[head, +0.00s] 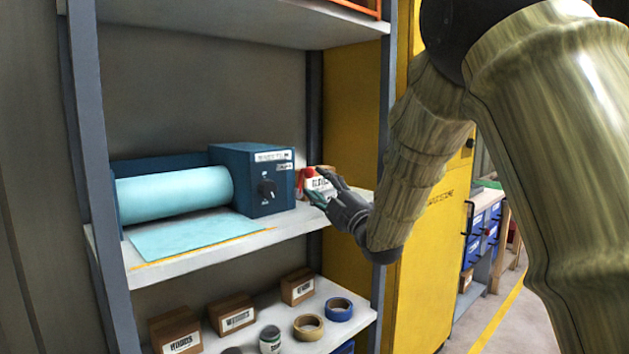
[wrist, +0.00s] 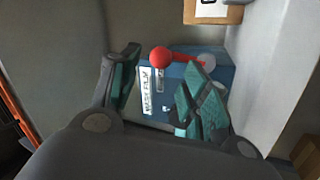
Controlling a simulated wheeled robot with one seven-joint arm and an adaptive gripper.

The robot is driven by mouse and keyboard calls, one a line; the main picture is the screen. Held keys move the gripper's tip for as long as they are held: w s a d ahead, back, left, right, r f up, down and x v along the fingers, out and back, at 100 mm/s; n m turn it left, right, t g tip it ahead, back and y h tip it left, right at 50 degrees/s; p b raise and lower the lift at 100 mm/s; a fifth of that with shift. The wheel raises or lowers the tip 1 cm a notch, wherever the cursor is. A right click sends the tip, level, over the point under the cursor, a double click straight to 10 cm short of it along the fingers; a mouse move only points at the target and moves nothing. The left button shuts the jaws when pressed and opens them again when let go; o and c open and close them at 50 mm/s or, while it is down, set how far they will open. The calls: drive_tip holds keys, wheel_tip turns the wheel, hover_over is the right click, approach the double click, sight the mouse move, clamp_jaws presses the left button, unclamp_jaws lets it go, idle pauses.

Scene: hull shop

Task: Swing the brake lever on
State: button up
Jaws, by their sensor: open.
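The brake lever is a red arm with a round red knob (wrist: 160,57), running to a grey pivot (wrist: 207,60) on the blue dispenser box (wrist: 215,77). In the head view the red knob (head: 307,173) shows just right of the blue dispenser (head: 235,180), partly hidden by my gripper. My gripper (head: 319,187) is open and empty at the dispenser's right side. In the wrist view the knob appears between the two teal-padded fingers (wrist: 163,60), with space on both sides. I cannot tell whether a finger touches it.
A light blue film roll (head: 175,194) lies left of the dispenser on the shelf (head: 200,262). A small labelled box (wrist: 213,12) stands close beyond the lever. The lower shelf holds cartons (head: 232,314) and tape rolls (head: 338,309). A grey upright (head: 384,110) stands near my wrist.

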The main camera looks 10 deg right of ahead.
drive_tip(key=v, duration=0.7)
drive_tip(key=shift+s+d+f, duration=0.15)
drive_tip(key=shift+s+f, duration=0.05)
drive_tip(key=shift+s, duration=0.05)
drive_tip(key=s+d+f+m+g+h, duration=0.2)
drive_tip(key=f+m+h, duration=0.15)
drive_tip(key=f, duration=1.15)
drive_tip(key=s+d+f+m+g+h, duration=0.1)
drive_tip(key=d+f+m+g+h, duration=0.3)
drive_tip(key=f, duration=1.1)
drive_tip(key=s+f+m+g+h, duration=0.1)
drive_tip(key=s+f+m+g, duration=0.25)
drive_tip(key=s+f, duration=0.85)
drive_tip(key=s+f+m+g+h, duration=0.15)
drive_tip(key=s+f+m, duration=0.4)
drive_tip(key=f, duration=0.95)
drive_tip(key=s+d+f+m+g, duration=0.15)
drive_tip(key=s+f+g, duration=0.4)
drive_tip(key=s, duration=1.05)
drive_tip(key=s+f+m+g, duration=0.25)
drive_tip(key=s+f, duration=0.55)
drive_tip(key=s, duration=0.8)
wheel_tip(320, 180, up, 22)
drive_tip(key=p, duration=2.1)
drive_tip(key=shift+w+g+p, duration=0.3)
drive_tip(key=shift+w, duration=0.2)
